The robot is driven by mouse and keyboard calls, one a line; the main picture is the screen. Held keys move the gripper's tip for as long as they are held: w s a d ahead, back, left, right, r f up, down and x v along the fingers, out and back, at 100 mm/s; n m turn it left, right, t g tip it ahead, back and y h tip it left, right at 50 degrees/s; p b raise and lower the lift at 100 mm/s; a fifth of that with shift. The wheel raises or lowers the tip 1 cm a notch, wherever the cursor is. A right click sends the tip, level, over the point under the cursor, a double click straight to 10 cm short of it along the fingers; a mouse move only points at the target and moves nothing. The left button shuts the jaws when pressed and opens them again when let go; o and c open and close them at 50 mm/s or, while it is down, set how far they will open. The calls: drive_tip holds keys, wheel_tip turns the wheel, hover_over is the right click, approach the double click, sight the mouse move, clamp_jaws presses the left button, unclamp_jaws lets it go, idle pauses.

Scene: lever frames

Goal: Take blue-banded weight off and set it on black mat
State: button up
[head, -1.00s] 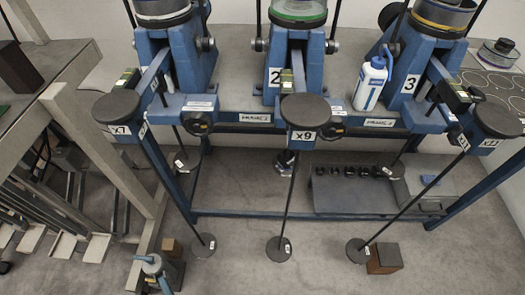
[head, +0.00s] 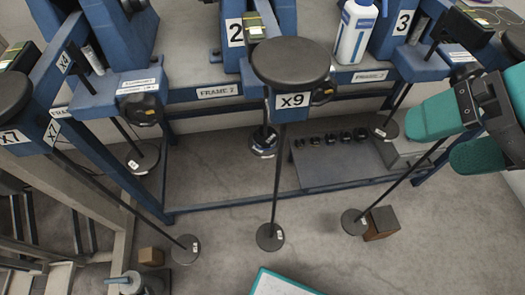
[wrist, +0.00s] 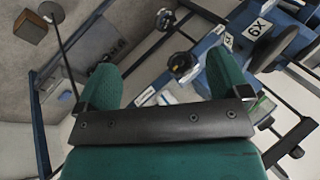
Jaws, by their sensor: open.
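A dark round weight with what looks like a blue band (head: 263,150) sits on the short hanger below frame 2, behind the long x9 rod. My gripper (head: 455,138) is at the right of the head view, its two teal fingers apart and nothing between them. It is well to the right of that weight and apart from it. In the wrist view the fingers (wrist: 163,82) are also spread and empty. A dark mat with pale circle outlines (head: 487,14) shows partly at the top right of the head view, cut off by the edge.
The x9 lever plate (head: 290,60) and its long rod stand in front of frame 2. A white bottle (head: 354,32) stands on the bench. A grey tray (head: 335,173) holds several small dark weights. A brown block (head: 381,223) lies on the floor beside a hanging disc (head: 354,222).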

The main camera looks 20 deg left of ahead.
drive_tip(key=w+a+f+m+y+b, duration=0.1)
drive_tip(key=a+f+m+y+b, duration=0.15)
drive_tip(key=f+b, duration=0.3)
drive_tip(key=w+a+f+m+y+b, duration=0.1)
drive_tip(key=a+f+m+b, duration=0.15)
drive_tip(key=f+b, duration=0.35)
drive_tip(key=m+t+y+b, duration=0.4)
drive_tip(key=m+y+b, duration=0.3)
drive_tip(key=m+b, duration=1.4)
approach(275, 141)
drive_tip(key=a+p, duration=0.2)
drive_tip(key=p, duration=0.1)
drive_tip(key=w+a+n+p, duration=0.1)
drive_tip(key=a+p, duration=0.1)
drive_tip(key=p, duration=0.1)
drive_tip(key=a+n+p, duration=0.1)
drive_tip(key=a+p, duration=0.2)
drive_tip(key=shift+w+f, duration=0.2)
drive_tip(key=shift+w, duration=0.1)
drive_tip(key=x, duration=0.4)
drive_tip(key=shift+a, duration=0.35)
